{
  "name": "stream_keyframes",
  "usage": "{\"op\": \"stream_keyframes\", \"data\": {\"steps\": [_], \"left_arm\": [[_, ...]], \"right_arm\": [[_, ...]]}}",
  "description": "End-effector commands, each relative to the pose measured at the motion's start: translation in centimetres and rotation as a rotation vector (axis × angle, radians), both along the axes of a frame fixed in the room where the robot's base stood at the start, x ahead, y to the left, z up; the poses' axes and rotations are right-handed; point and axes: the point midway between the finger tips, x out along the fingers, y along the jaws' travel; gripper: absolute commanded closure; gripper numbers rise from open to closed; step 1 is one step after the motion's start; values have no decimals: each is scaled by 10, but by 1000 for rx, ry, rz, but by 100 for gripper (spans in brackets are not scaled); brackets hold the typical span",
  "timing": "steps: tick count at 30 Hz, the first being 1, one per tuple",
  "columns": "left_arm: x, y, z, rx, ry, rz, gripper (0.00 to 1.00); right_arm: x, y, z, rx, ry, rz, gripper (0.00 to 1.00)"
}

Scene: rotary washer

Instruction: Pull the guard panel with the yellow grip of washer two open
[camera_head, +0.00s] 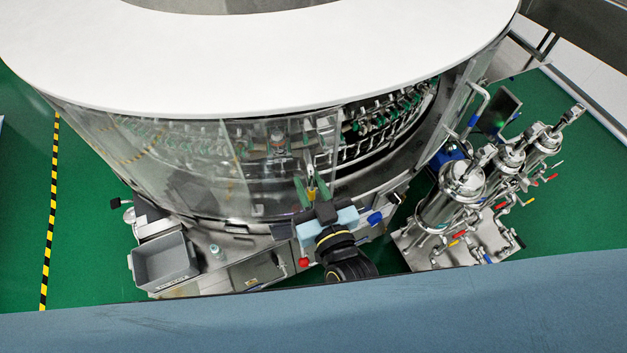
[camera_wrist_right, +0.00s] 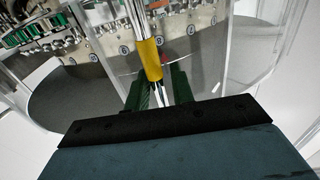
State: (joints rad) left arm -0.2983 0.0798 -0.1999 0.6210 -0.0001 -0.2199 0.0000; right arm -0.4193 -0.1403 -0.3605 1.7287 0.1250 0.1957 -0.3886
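The guard panel (camera_wrist_right: 212,62) is clear and see-through, on the front of the round washer. Its upright steel handle has a yellow grip (camera_wrist_right: 149,60), which also shows small in the head view (camera_head: 311,193). My right gripper (camera_head: 311,181) is at this handle, with its two green fingers spread apart. In the right wrist view the fingers (camera_wrist_right: 158,80) stand on either side of the handle line, near the lower end of the yellow grip. I see no clear contact. My left gripper is not in view.
A grey bin (camera_head: 163,262) and steel worktop stand left of my right arm. A red button (camera_head: 304,262) is near my wrist. Steel filter housings (camera_head: 450,195) on a skid stand at the right. Green floor (camera_head: 560,215) is open beyond them.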

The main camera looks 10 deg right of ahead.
Motion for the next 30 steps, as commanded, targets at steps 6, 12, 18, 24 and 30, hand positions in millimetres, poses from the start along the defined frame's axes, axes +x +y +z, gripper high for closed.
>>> {"op": "stream_keyframes", "data": {"steps": [6,12,18,24,30], "left_arm": [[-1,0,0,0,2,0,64],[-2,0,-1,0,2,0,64],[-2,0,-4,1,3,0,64],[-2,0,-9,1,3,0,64],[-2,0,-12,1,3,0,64]], "right_arm": [[1,-1,1,1,-5,-3,70],[-5,-3,2,1,-6,-3,70],[-37,-11,0,2,-3,-3,70],[-81,-23,0,0,-1,-1,70],[-114,-31,1,1,-2,-1,70]]}}
